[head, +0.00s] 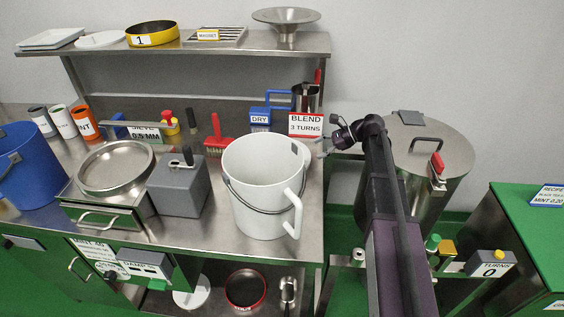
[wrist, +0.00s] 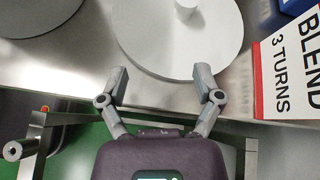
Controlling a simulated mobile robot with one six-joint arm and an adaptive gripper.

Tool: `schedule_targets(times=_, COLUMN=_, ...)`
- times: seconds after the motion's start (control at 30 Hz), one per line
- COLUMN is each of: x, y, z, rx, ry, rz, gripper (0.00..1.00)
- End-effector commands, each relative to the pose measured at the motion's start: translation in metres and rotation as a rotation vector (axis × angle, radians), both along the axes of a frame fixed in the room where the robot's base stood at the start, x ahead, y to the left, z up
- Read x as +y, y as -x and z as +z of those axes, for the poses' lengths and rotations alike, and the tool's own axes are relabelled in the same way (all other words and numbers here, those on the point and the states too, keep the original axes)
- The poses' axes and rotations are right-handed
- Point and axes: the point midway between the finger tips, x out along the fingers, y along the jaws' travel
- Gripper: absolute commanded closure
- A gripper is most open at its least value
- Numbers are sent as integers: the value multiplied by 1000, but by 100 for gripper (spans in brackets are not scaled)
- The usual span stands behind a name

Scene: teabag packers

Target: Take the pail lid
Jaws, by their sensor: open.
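The pail lid is a round white disc (wrist: 150,35) with a short round knob (wrist: 186,8), lying on the steel bench top in the wrist view. In the head view a sliver of it shows behind the white pail (head: 258,205), which hides the rest. My gripper (wrist: 163,82) is open and empty, its two fingertips spread at the lid's near rim. I cannot tell whether they touch it. In the head view my gripper (head: 324,146) is at the bench's right edge, beside the lid.
The BLEND sign (head: 306,125) stands close to the lid; it also shows in the wrist view (wrist: 290,65). A steel drum (head: 425,150) stands right of the bench. A grey box (head: 180,192) and red brush (head: 217,140) lie left of the pail.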

Motion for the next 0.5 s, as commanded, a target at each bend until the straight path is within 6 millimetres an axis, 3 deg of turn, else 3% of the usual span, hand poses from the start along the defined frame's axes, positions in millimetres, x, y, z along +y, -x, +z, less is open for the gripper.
schedule_targets(times=0.03, x=0, y=-13, z=0, rx=38, ry=-34, rz=-23, gripper=17)
schedule_targets(times=0.2, x=0, y=-28, z=10, rx=129, ry=-112, rz=-71, gripper=17)
schedule_targets(times=0.5, x=0, y=-31, z=14, rx=160, ry=-137, rz=-84, gripper=17)
